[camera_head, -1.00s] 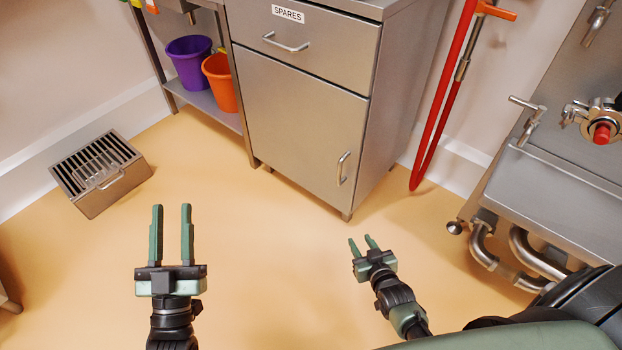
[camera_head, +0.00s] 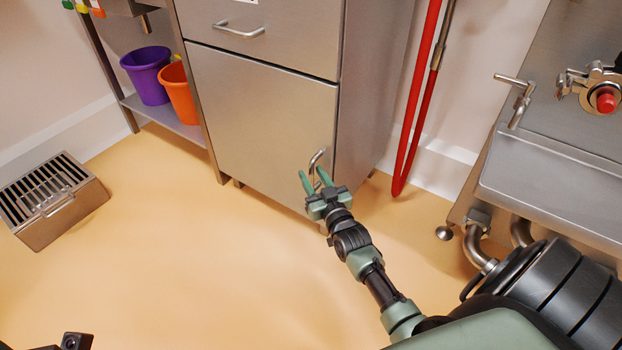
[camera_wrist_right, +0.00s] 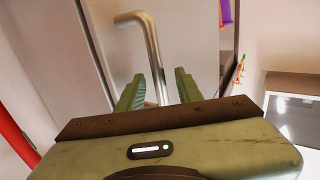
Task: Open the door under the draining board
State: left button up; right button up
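The steel cabinet door (camera_head: 258,115) is shut below a drawer (camera_head: 262,30). Its bent-bar handle (camera_head: 317,158) is at the door's right side and also shows large in the right wrist view (camera_wrist_right: 148,50). My right gripper (camera_head: 314,175) is open at the handle.
A purple bucket (camera_head: 147,75) and an orange bucket (camera_head: 178,92) stand on a low shelf left of the cabinet. A slotted steel box (camera_head: 50,200) is on the floor at left. Red poles (camera_head: 415,100) and a steel unit (camera_head: 560,180) are at right. The floor before the door is clear.

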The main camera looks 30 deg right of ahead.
jog(key=shift+w+d, duration=0.15)
jog(key=shift+w, duration=0.45)
jog(key=shift+w, duration=0.1)
grip_shut()
dwell(0.9)
